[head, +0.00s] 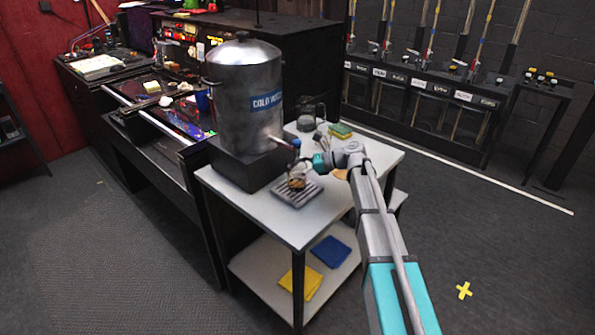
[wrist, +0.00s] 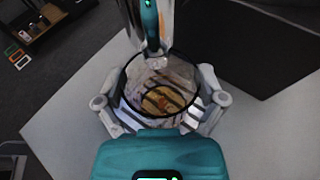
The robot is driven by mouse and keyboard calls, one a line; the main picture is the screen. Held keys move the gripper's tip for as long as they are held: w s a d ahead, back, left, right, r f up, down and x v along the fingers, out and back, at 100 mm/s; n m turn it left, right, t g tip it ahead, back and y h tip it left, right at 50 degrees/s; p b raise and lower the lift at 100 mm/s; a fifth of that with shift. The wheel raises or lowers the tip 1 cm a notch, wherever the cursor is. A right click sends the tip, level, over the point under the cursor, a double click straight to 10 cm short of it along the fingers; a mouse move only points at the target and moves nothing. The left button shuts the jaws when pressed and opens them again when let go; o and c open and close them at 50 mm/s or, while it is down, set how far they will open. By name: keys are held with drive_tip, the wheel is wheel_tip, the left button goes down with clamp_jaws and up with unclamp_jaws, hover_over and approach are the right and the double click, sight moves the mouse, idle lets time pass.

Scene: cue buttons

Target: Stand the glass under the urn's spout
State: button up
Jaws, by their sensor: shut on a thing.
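The silver urn (head: 243,88), labelled for cold water, stands on a black block (head: 247,163). Its spout (head: 272,138) sticks out to the right over the slatted drip tray (head: 283,199). The clear glass (head: 297,183) is upright at the tray, below the spout. My gripper (head: 301,176) is around the glass, partly hiding it in the head view. In the wrist view, my gripper (wrist: 160,102) has one finger on each side of the glass (wrist: 160,75), with the slats showing through its bottom. The tap (wrist: 150,22) is just beyond the rim. I cannot tell whether the glass touches the tray.
The white cart top (head: 330,177) also bears a sponge (head: 340,130) and a grey rounded item (head: 306,123) behind my arm. Yellow (head: 301,282) and blue (head: 331,251) cloths lie on the lower shelf. The cart's front left corner is clear.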

drive_tip(key=shift+f, duration=0.35)
drive_tip(key=o, duration=1)
drive_tip(key=shift+c, duration=0.2)
drive_tip(key=shift+r, duration=0.2)
drive_tip(key=shift+d+r, duration=0.1)
drive_tip(key=shift+d, duration=0.15)
drive_tip(key=p+v, duration=0.3)
drive_tip(key=v, duration=0.8)
drive_tip(key=shift+d, duration=0.25)
drive_tip(key=shift+s, duration=0.1)
